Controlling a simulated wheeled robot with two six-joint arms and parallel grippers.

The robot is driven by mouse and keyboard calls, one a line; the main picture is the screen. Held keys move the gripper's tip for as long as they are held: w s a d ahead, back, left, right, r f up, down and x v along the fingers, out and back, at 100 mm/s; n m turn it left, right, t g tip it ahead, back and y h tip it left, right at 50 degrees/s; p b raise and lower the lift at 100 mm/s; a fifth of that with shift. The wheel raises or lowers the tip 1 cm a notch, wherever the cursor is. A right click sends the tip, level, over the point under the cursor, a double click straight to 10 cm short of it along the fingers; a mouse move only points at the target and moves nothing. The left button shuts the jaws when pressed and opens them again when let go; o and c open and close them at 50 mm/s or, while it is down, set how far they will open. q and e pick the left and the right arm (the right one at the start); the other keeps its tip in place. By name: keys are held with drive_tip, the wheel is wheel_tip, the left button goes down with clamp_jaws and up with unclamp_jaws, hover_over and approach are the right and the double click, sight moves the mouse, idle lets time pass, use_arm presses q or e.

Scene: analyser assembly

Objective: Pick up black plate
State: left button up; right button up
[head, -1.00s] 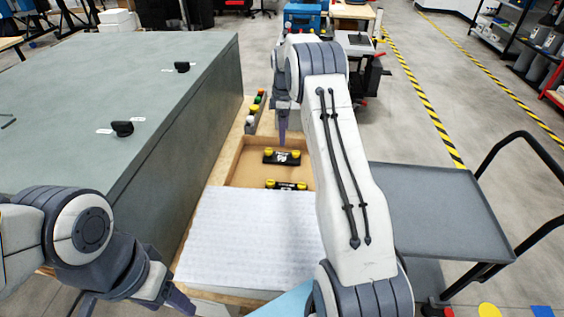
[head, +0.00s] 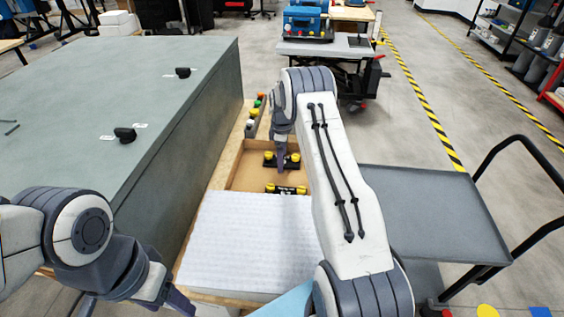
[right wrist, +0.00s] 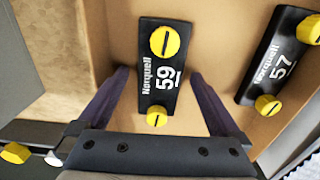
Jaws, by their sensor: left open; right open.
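A black plate (right wrist: 159,75) marked "Norquell 59", with two yellow knobs, lies on the floor of an open cardboard box. My right gripper (right wrist: 158,85) is open with its two fingers to either side of this plate, apart from it. In the head view the same plate (head: 270,162) is partly hidden behind the right gripper (head: 282,165). A second black plate (right wrist: 280,60) marked "57" lies beside it in the box; it also shows in the head view (head: 287,189). My left gripper (head: 135,302) is low at the left, empty and away from the plates.
The cardboard box (head: 235,178) has raised walls close around the plates. A white foam sheet (head: 245,235) lies in front. A large grey cabinet (head: 165,140) stands at left, a grey cart (head: 435,215) at right.

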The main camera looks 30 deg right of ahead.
drive_tip(key=shift+r, duration=0.15)
drive_tip(key=c, duration=1.5)
